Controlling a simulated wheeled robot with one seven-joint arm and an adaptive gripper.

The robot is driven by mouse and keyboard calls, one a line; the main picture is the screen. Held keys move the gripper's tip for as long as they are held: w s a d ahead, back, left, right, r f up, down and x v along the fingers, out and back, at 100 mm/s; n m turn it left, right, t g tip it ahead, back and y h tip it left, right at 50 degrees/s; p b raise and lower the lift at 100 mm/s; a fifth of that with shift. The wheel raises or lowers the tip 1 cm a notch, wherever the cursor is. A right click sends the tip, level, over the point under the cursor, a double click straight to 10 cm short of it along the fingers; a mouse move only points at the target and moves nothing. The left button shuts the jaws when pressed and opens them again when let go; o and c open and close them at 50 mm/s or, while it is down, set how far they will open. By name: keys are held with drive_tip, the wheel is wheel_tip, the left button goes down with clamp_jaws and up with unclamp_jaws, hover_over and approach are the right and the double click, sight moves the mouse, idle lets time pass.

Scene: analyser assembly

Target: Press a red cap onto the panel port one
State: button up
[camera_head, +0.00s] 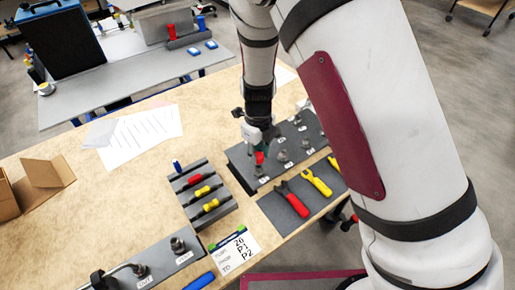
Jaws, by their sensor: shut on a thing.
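My gripper (262,147) points down over the near-left end of the dark panel (240,166) on the wooden table. It is shut on a small red cap (259,157), which shows between the fingertips. The cap is just above or at the leftmost metal port (260,171); I cannot tell whether they touch. More metal ports (282,155) run along the panel to the right, each with a small white label. My arm hides part of the panel's far right end.
Left of the panel stands a grey rack (211,208) with red and yellow tools. In front lie red pliers (292,199) and a yellow tool (317,182) on a dark mat. A label card (234,247), a fitting plate (160,262), papers (146,136) and an open cardboard box (45,182) lie around.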

drive_tip(key=shift+f+b, duration=0.35)
drive_tip(key=shift+f, duration=1.05)
drive_tip(key=shift+f, duration=1.3)
idle(0.6)
drive_tip(key=o, duration=0.8)
wheel_tip(320, 180, up, 11)
drive_tip(key=shift+r, duration=0.5)
